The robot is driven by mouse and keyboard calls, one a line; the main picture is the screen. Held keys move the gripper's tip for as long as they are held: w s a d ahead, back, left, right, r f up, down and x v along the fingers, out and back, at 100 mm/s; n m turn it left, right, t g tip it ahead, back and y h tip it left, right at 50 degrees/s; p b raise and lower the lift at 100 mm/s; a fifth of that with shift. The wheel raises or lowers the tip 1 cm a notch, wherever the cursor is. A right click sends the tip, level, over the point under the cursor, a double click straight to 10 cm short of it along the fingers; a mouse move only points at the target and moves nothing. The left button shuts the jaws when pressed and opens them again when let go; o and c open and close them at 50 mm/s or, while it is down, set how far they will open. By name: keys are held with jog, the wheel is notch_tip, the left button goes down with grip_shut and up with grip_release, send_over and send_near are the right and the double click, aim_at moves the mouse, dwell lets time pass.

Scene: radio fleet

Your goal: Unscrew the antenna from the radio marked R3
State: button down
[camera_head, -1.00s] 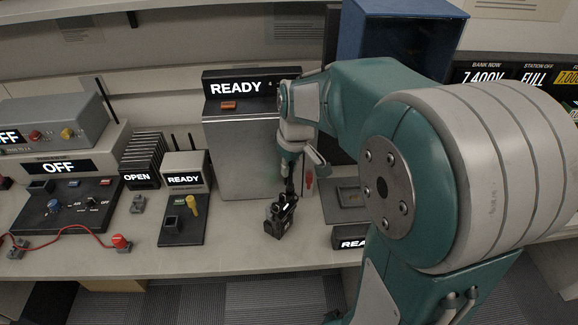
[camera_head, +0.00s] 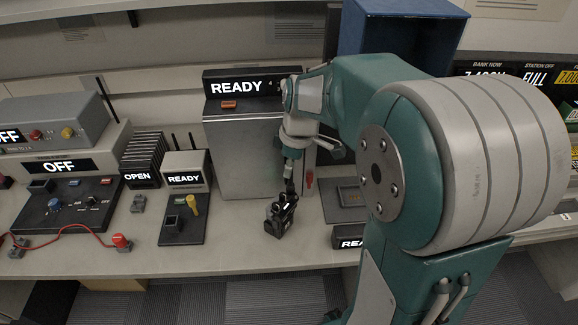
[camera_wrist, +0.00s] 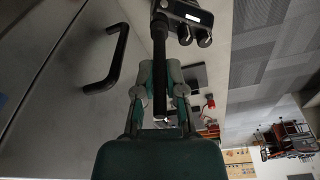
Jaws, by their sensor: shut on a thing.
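The black radio (camera_head: 281,216) stands on the bench in front of the grey metal cabinet; any R3 marking is too small to read. Its black antenna (camera_head: 289,184) rises from its top and is still joined to it. In the wrist view the radio (camera_wrist: 186,18) is at the top, with two knobs and a small white label, and the antenna (camera_wrist: 159,65) runs down from it. My gripper (camera_wrist: 159,72) is shut on the antenna, with one finger on each side. In the head view my gripper (camera_head: 292,158) is above the radio, its fingertips small.
A grey cabinet (camera_head: 243,155) with a READY sign stands close behind the radio. A black dock with a yellow knob (camera_head: 193,204) is to the left, and a grey plate (camera_head: 346,196) to the right. The bench front (camera_head: 225,258) is clear. A black handle (camera_wrist: 107,62) shows in the wrist view.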

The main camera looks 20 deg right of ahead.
jog(key=c, duration=0.6)
grip_release()
jog(key=shift+c, duration=0.2)
